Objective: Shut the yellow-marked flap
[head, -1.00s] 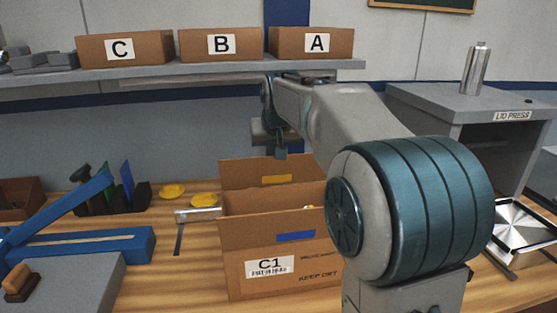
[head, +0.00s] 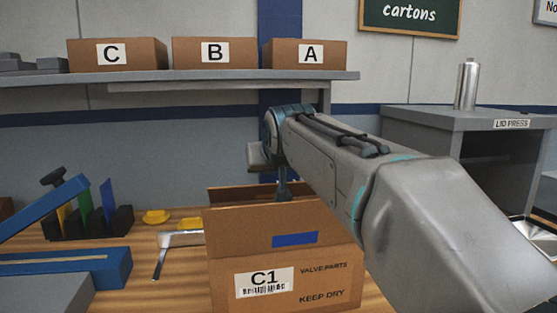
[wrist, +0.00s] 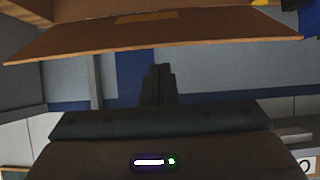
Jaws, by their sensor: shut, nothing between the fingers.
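The carton C1 (head: 230,290) stands on the bench in the head view. Its near flap with a blue mark (head: 295,239) stands up. A brown strip behind it (head: 228,194) looks like the far flap's top edge; no yellow mark shows there. In the wrist view the flap (wrist: 215,35) with the yellow mark (wrist: 146,18) spans the top of the picture, beyond the fingertips. My gripper (head: 283,192) is shut and empty, pointing down at the carton's far side; it also shows in the wrist view (wrist: 157,72). Whether it touches the flap cannot be told.
A metal tool (head: 178,240) and yellow parts (head: 157,217) lie left of the carton. A blue lever device (head: 65,262) and a tool rack (head: 90,222) are further left. The shelf (head: 200,78) with boxes is above. The lid press (head: 455,120) stands at right.

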